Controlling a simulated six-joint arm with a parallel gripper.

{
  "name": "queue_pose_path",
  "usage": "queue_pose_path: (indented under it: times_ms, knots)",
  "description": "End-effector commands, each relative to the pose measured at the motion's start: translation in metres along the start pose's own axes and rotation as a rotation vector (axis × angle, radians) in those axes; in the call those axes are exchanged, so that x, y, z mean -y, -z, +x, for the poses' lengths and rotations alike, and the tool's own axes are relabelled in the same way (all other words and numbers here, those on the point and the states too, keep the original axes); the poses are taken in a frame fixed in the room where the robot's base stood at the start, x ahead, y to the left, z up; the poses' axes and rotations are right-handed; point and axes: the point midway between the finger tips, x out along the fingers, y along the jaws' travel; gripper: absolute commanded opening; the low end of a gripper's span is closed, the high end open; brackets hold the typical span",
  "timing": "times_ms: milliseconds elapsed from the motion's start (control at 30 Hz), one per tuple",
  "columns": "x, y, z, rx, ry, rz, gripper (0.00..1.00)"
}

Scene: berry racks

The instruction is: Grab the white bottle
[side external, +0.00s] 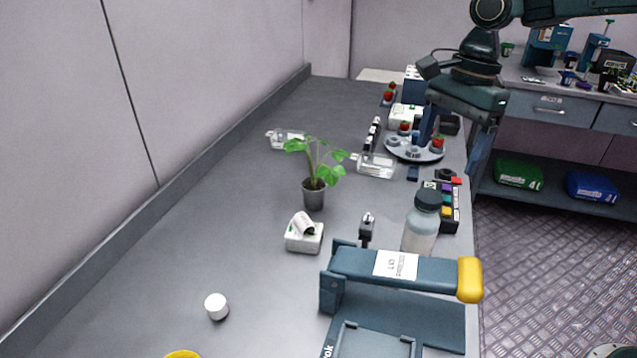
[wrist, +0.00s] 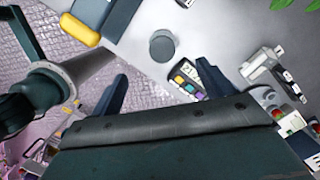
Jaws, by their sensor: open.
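The white bottle (side external: 419,238) has a pale, cloudy body and a dark grey cap. It stands upright on the bench behind the blue press, which hides its base in the side view. The wrist view looks down on its round cap (wrist: 162,46). My gripper (side external: 453,142) is open and empty, above the bench and farther back than the bottle. In the wrist view, my fingertips (wrist: 162,76) are spread, and the cap lies beyond them, between their directions. The bottle is apart from my fingers.
The blue press (side external: 345,265) with a yellow-ended handle stands close in front of the bottle. A box with coloured blocks (side external: 449,215) is just behind it. A potted plant (side external: 314,194), a white box (side external: 303,240) and a round berry rack (side external: 398,155) are nearby. The left bench is mostly clear.

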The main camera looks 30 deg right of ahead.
Motion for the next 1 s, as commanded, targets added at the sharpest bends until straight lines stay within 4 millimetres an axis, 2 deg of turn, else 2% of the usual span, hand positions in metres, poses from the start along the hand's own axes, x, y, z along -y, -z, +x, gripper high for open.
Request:
queue_pose_path:
  times_ms: [333, 800, 1000]
  knots:
    - [0.000, 0.000, 0.010, 0.001, -0.004, 0.006, 0.80]
    - [0.000, 0.000, 0.074, 0.000, -0.005, 0.004, 0.80]
    - [0.000, 0.000, 0.086, 0.000, -0.002, 0.002, 0.80]
